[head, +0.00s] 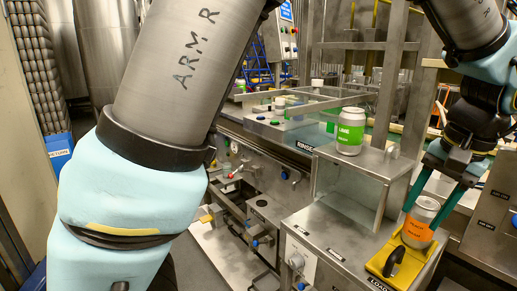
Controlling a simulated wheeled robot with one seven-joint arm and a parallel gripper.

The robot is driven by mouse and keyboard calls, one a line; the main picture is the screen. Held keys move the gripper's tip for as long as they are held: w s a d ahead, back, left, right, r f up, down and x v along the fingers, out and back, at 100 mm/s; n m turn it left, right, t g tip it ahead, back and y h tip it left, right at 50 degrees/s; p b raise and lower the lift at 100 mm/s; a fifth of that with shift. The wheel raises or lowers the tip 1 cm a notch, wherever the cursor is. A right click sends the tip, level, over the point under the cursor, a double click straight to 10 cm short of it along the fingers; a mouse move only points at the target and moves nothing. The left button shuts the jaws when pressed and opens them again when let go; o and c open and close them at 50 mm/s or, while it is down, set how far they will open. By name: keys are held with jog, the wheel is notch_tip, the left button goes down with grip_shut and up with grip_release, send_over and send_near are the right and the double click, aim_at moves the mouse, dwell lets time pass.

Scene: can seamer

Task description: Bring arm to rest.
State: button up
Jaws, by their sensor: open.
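My gripper (424,210) is at the right in the head view, pointing down with its two teal fingers spread. An orange-labelled can (418,232) stands between and just below the fingers, at the yellow load fixture (379,264). The fingertips are on either side of its upper part; I cannot tell whether they touch it. My arm's grey and light-blue links fill the left of the view and the upper right corner.
A green-labelled can (350,139) stands on the steel and clear machine housing (368,160) left of my gripper. A black handle (393,262) rises from the yellow fixture. Steel frame posts (392,75) stand behind. Rinse equipment lies at the middle left.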

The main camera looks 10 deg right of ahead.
jog(key=w+a+f+n+g, duration=0.1)
jog(key=w+a+f+n, duration=0.1)
jog(key=w+a, duration=0.65)
jog(key=w+a+f+n, duration=0.1)
jog(key=w+a+n, duration=0.2)
jog(key=w+a, duration=0.5)
jog(key=a+f+n, duration=0.2)
jog(key=a+n, duration=0.1)
jog(key=a, duration=1)
jog(key=a+f+n+h, duration=0.1)
jog(key=a+f+n, duration=0.1)
jog(key=a, duration=1)
jog(key=shift+w+a+f+n+t, duration=0.15)
jog(key=shift+a+f+n+t, duration=0.15)
jog(key=shift+a+n, duration=0.15)
